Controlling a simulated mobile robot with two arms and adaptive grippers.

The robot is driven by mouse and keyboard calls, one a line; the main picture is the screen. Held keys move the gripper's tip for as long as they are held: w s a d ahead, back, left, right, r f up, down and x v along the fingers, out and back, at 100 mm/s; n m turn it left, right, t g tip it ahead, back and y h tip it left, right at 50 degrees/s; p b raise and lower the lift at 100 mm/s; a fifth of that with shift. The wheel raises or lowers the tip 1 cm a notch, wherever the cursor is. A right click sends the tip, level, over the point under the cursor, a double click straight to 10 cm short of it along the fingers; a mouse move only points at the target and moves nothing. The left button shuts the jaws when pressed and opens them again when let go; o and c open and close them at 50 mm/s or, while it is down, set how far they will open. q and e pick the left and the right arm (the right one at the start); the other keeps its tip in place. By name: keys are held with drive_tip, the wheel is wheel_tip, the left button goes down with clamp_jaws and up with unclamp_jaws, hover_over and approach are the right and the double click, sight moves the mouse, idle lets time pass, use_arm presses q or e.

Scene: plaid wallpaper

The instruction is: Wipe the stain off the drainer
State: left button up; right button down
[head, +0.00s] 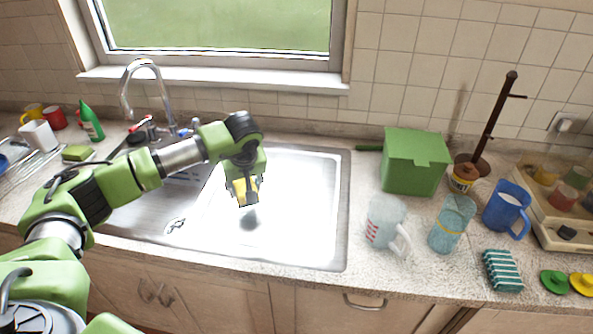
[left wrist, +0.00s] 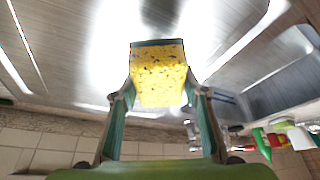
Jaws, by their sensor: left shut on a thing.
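My left gripper (head: 244,198) is shut on a yellow speckled sponge (left wrist: 158,75), which also shows between the fingers in the head view (head: 251,188). The gripper points down above the shiny steel drainer (head: 305,205), right of the sink basin. A dark grey patch (head: 249,219) lies on the drainer just below the sponge; I cannot tell whether it is the stain or a shadow. The drainer also fills the upper part of the left wrist view (left wrist: 85,60), with bright glare. Whether the sponge touches the steel is unclear. My right gripper is not in view.
The tap (head: 146,85) stands behind the basin. Right of the drainer are a frosted mug (head: 384,222), a blue glass (head: 452,224), a green box (head: 415,162) and a striped teal sponge (head: 502,270). The drainer's right half is clear.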

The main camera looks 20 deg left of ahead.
use_arm(q)
drive_tip(key=shift+a+r+p, duration=0.2)
drive_tip(key=shift+r+p, duration=0.25)
drive_tip(key=shift+r, duration=0.5)
drive_tip(key=shift+r+p, duration=0.5)
drive_tip(key=shift+r, duration=0.3)
drive_tip(key=shift+d, duration=0.1)
